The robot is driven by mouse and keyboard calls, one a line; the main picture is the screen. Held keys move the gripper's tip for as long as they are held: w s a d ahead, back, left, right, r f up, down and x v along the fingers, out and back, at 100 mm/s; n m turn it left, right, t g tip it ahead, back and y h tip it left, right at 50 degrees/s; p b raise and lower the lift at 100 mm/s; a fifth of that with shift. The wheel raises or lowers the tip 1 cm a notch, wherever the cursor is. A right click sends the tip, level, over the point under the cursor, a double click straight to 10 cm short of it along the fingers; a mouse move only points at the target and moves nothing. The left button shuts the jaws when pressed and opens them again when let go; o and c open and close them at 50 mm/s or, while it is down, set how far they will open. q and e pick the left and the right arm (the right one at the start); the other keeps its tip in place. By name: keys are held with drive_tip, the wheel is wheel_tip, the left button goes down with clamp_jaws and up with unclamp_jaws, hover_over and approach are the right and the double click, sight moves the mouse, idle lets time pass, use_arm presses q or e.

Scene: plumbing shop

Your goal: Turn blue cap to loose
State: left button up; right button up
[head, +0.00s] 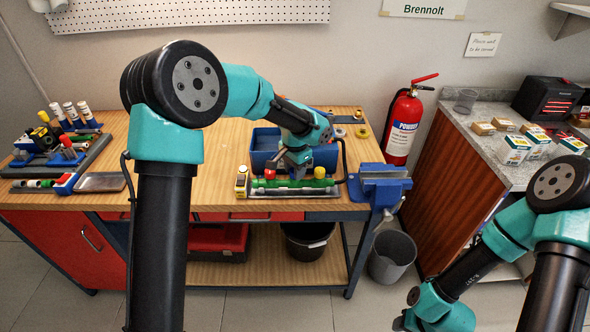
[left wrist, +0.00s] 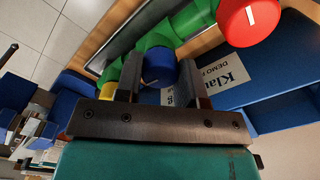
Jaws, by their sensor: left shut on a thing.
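The blue cap (left wrist: 160,67) sits on the green pipe (left wrist: 185,22) in the left wrist view, between the red cap (left wrist: 252,20) and the yellow cap (left wrist: 107,91). My left gripper (left wrist: 159,77) is shut on the blue cap, one finger at each side. In the head view my left gripper (head: 297,168) reaches down onto the green pipe (head: 290,184) and hides the blue cap. The red cap (head: 270,173) and yellow cap (head: 320,172) show on either side. My right arm is at the lower right; its gripper is out of view.
A blue bin (head: 262,140) stands right behind the pipe. A blue vise (head: 383,182) is at the bench's right corner, and a small yellow-and-white bottle (head: 241,182) is left of the pipe.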

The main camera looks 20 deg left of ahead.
use_arm(q)
drive_tip(key=n, duration=0.6)
drive_tip(key=shift+n, duration=0.4)
drive_tip(key=o, duration=0.9)
wheel_tip(320, 180, up, 18)
drive_tip(key=shift+f, duration=0.25)
idle(0.5)
